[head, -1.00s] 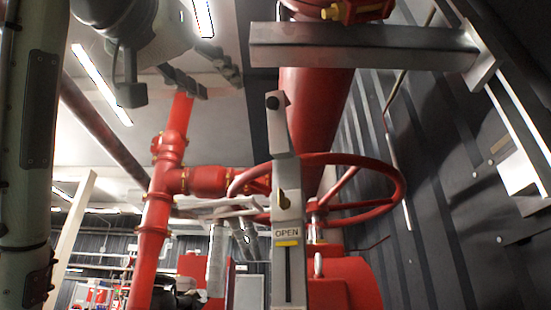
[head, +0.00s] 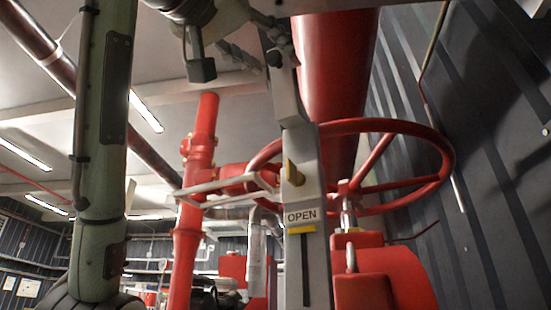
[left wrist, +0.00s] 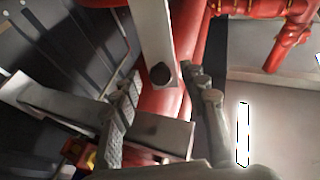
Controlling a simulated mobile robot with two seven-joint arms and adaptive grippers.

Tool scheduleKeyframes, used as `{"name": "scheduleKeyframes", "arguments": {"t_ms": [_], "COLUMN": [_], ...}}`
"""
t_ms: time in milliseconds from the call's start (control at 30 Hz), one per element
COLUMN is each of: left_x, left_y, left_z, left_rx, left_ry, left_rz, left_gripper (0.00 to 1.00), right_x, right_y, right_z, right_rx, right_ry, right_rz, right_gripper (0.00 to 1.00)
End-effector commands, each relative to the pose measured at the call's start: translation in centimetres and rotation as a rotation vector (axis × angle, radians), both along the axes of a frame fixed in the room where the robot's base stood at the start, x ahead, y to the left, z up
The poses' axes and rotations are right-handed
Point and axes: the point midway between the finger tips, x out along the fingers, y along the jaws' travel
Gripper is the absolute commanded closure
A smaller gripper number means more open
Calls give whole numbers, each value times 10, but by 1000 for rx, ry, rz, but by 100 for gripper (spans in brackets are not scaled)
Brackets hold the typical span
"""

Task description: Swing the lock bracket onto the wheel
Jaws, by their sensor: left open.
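The red handwheel (head: 440,160) stands behind a grey post (head: 296,260) with an OPEN label. The lock bracket (head: 285,95), a narrow grey bar, rises above the post and tilts left at its top. It looks turned up, with its free end above the wheel. My left gripper (head: 262,48) is open at the bracket's upper end. In the left wrist view the bracket (left wrist: 152,35), with a dark round knob, reaches between my left gripper's spread fingers (left wrist: 165,105). I cannot tell whether either finger touches it. The right gripper is not in view.
A thick red pipe (head: 335,70) rises behind the bracket. Another red pipe (head: 190,235) stands left of the wheel. A dark ribbed wall (head: 490,170) closes the right side. A flat steel bar (left wrist: 60,105) lies close to the fingers in the left wrist view.

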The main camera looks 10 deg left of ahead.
Motion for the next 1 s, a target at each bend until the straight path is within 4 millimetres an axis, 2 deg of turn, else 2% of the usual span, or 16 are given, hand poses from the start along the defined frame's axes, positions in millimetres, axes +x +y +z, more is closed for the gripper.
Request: {"name": "scheduleKeyframes", "arguments": {"t_ms": [200,533,867,1000], "left_x": [20,23,23,22], "left_y": [-8,-10,-10,-10], "left_z": [10,10,10,10], "left_rx": [1,0,1,1], "left_ry": [1,-1,-1,-2], "left_rz": [1,0,-1,-1], "left_gripper": [57,58,99,100], "right_x": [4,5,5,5], "right_y": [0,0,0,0], "right_z": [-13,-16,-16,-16], "right_rx": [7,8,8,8], "right_ry": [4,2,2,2], "right_rz": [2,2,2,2], "right_gripper": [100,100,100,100]}}
